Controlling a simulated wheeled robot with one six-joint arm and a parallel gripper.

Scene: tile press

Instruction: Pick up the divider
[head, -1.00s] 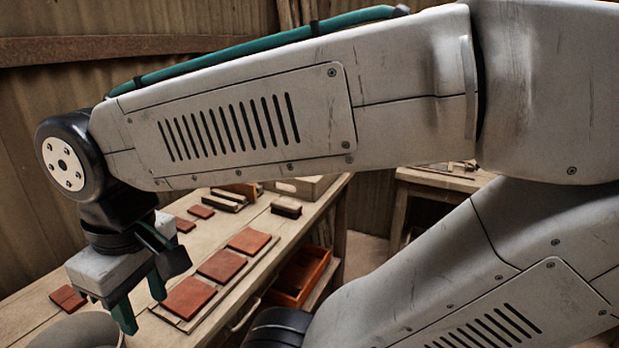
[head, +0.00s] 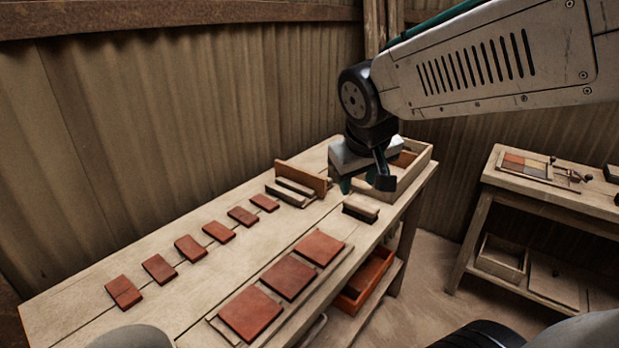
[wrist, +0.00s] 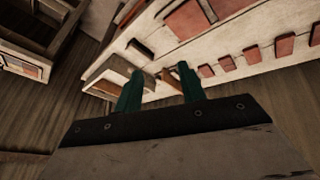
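An upright tan wooden board (head: 301,179), which looks like the divider, stands at the far part of the workbench (head: 190,308) behind low dark wooden strips (head: 293,190). In the wrist view the board (wrist: 172,82) shows partly between and beyond my fingers. My gripper (head: 365,185) is above the bench, to the right of the board and in front of an open wooden box (head: 424,163). In the wrist view its two green fingers (wrist: 160,72) are apart with nothing held between them.
Red tiles (head: 289,276) lie in two rows nearer. An orange drawer or tray (head: 366,280) is under the bench. A second table (head: 555,200) stands at the right.

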